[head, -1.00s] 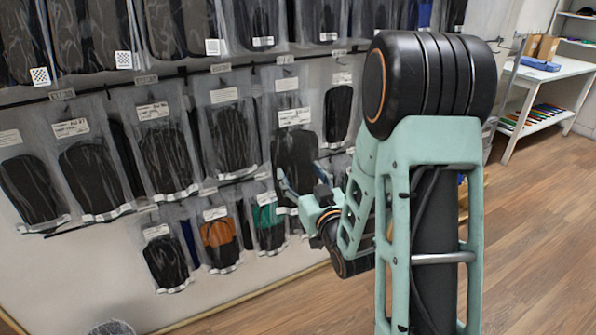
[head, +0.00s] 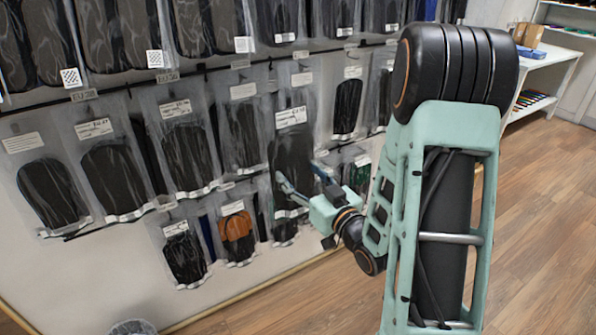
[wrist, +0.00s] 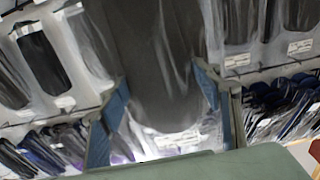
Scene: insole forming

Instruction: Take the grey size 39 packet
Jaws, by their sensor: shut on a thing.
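A clear packet with dark grey insoles and a white label at its top (head: 291,150) hangs in front of the wall rack. Its size print is too small to read. My gripper (head: 297,192) is shut on its lower part. In the wrist view the packet (wrist: 160,70) fills the middle, upright between the two blue fingers of my gripper (wrist: 165,108). The packet's top is cut off there, so I cannot tell whether it still touches its hook.
Similar packets hang close on both sides, such as a dark one to the left (head: 187,150) and one to the right (head: 347,105). An orange packet (head: 237,235) hangs below. A white table (head: 545,65) stands at the back right. The wooden floor at right is clear.

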